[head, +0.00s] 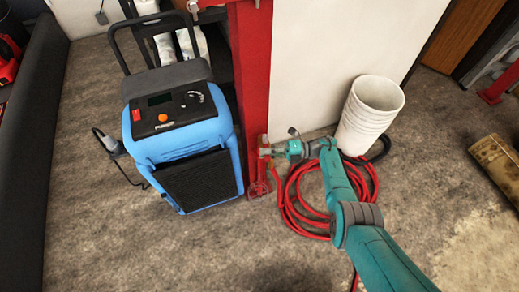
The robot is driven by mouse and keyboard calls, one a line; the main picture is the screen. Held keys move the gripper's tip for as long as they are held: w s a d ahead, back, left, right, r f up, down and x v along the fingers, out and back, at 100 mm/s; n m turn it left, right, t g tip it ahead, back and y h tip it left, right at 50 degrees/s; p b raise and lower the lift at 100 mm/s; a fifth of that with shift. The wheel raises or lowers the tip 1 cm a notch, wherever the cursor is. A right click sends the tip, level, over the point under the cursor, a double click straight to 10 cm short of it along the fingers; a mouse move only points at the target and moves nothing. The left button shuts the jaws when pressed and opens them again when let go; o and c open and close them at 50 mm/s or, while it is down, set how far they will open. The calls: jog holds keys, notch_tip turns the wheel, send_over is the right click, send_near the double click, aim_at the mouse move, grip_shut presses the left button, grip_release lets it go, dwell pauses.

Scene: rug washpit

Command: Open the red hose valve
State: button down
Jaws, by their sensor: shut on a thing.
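My gripper (268,152) is at the lower front of a red post, at the right side of the blue machine. It is shut on a small part there, which I take to be the red hose valve; the fingers hide most of it, so I cannot tell the angle of its handle. A red hose (293,212) lies in loose coils on the floor just below and right of my gripper, and one strand rises towards the post.
A blue machine (181,138) with a black handle stands close left of the red post (254,75). A stack of white buckets (369,112) stands right of my gripper, by the white wall panel (330,50). A rolled rug (497,166) lies far right. Carpet at front left is clear.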

jog(key=shift+d+n+g, duration=0.2)
jog(key=shift+n+g, duration=0.2)
jog(key=shift+g, duration=0.2)
jog(key=c, duration=1.2)
grip_release()
